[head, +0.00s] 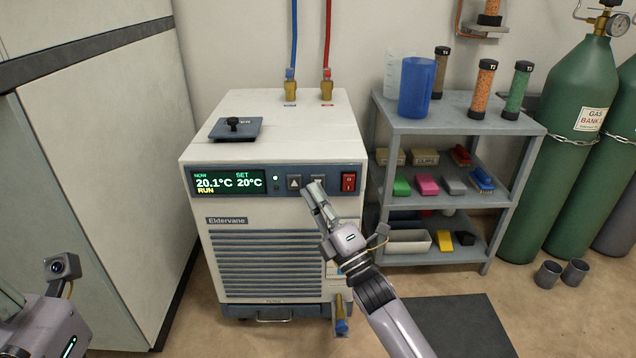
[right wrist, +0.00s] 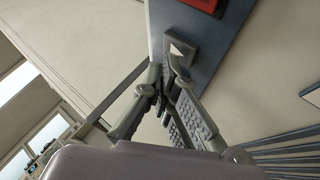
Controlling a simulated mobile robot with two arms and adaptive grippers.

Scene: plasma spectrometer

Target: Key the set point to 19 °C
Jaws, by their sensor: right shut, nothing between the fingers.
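The chiller (head: 285,130) has a dark front panel. Its display (head: 229,181) reads NOW 20.1°C, SET 20°C and RUN. Right of it are an up-arrow button (head: 294,183) and a second button (head: 317,180), then a red switch (head: 348,182). My right gripper (head: 312,188) is shut and empty, its tips just at the second button's lower left, partly covering it. In the right wrist view, the closed tips (right wrist: 164,76) are close to a button with a white triangle (right wrist: 181,49); contact cannot be told. My left gripper (head: 55,325) shows only its body at lower left.
A grey plate with a black knob (head: 234,127) lies on the chiller top, with blue and red hoses (head: 327,50) behind. A shelf cart (head: 455,120) with bottles and boxes stands right of the chiller. Green gas cylinders (head: 570,140) are further right. A large cabinet (head: 105,150) stands left.

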